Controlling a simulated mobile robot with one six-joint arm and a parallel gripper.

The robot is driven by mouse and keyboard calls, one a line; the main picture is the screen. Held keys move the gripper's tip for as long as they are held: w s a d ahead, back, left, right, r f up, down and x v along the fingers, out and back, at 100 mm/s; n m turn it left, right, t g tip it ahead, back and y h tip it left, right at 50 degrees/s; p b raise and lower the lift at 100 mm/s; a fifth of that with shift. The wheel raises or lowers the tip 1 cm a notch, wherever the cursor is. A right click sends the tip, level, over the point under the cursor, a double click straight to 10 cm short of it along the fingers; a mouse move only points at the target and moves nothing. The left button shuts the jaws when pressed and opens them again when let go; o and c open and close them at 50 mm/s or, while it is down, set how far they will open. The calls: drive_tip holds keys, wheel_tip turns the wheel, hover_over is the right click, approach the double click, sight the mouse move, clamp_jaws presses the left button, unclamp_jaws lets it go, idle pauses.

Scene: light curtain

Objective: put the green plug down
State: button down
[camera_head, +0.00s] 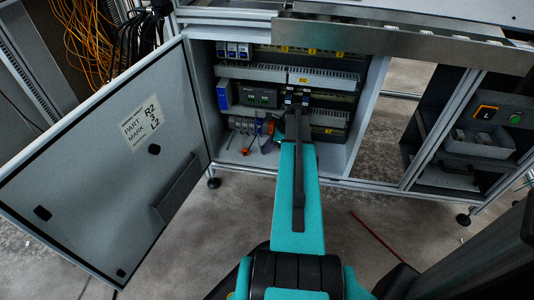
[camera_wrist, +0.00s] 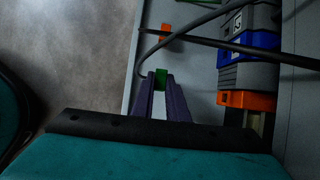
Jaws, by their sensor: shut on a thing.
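The green plug (camera_wrist: 160,80) is between the purple fingertips of my gripper (camera_wrist: 161,77) in the wrist view. My gripper is shut on it. A grey cable (camera_wrist: 142,55) curves from the upper right down to the fingertips. The plug is over or beside a grey panel surface; I cannot tell whether it touches it. In the head view my teal arm reaches into the open cabinet (camera_head: 340,160), and it hides the fingertips and the plug.
A dark cable (camera_wrist: 270,52) crosses above. In the head view, the open cabinet door (camera_head: 110,165) is at left and loose plugs (camera_head: 246,151) lie inside.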

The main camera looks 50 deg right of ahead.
drive_tip(key=shift+s+f+b, duration=0.1)
drive_tip(key=shift+f+b, duration=0.3)
drive_tip(key=shift+f, duration=1.1)
drive_tip(key=shift+f, duration=0.1)
drive_tip(key=c, duration=1.7)
unclamp_jaws()
drive_tip(key=shift+c, duration=0.2)
drive_tip(key=p+v, duration=0.4)
drive_tip(key=v, duration=0.8)
drive_tip(key=shift+a, duration=0.2)
